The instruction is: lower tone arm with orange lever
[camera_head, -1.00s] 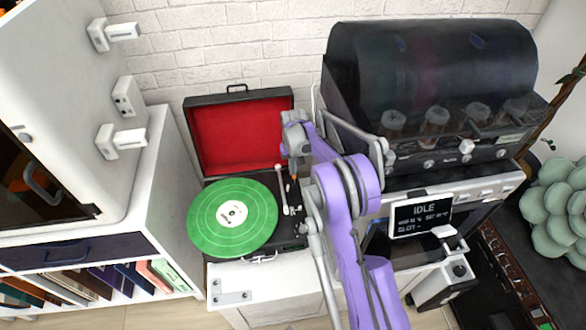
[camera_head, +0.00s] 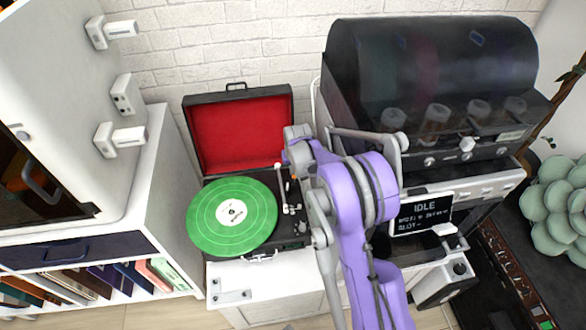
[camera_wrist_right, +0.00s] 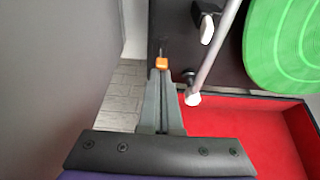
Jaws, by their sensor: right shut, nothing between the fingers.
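The record player (camera_head: 262,249) stands open, its red-lined lid (camera_head: 236,135) raised at the back. A green record (camera_head: 226,235) lies on it. The pale tone arm (camera_head: 282,189) runs beside the record's right edge; in the wrist view its rod (camera_wrist_right: 215,55) ends in a white knob. The small orange lever (camera_wrist_right: 161,63) shows in the wrist view, right at the tips of my right gripper (camera_wrist_right: 161,74), which is shut and empty. I cannot tell whether they touch. In the head view my arm hides most of the right gripper. My left gripper is out of view.
A dark-hooded machine (camera_head: 430,75) with a display reading IDLE (camera_head: 423,212) stands close to the right of my arm. A white cabinet (camera_head: 60,110) and a shelf of books (camera_head: 100,280) are on the left. A brick wall closes off the back.

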